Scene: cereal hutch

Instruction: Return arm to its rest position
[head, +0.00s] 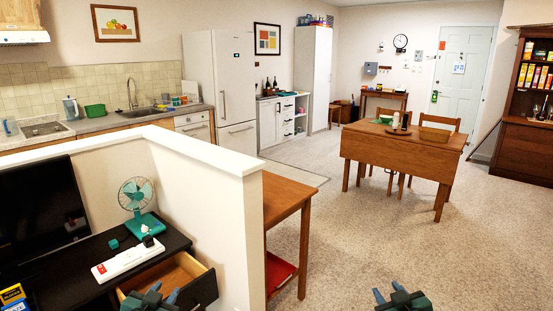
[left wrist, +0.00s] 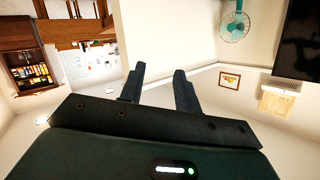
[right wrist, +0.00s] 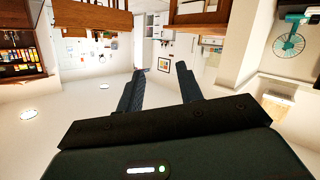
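My left gripper (head: 151,296) shows at the bottom of the head view, in front of the open drawer of the dark desk. In the left wrist view the left gripper (left wrist: 158,86) has its two fingers apart with nothing between them. My right gripper (head: 398,294) shows at the bottom right of the head view, above the carpet. In the right wrist view the right gripper (right wrist: 160,82) also has its fingers apart and empty. Both wrist views look upside down into the room. Most of both arms is out of view.
The dark desk (head: 60,262) at left holds a teal fan (head: 136,195) and a white power strip (head: 127,260); its drawer (head: 170,275) is open. A white half wall (head: 225,215) stands beside it. A wooden table (head: 400,150) and hutch (head: 525,105) stand further back. Carpet between is clear.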

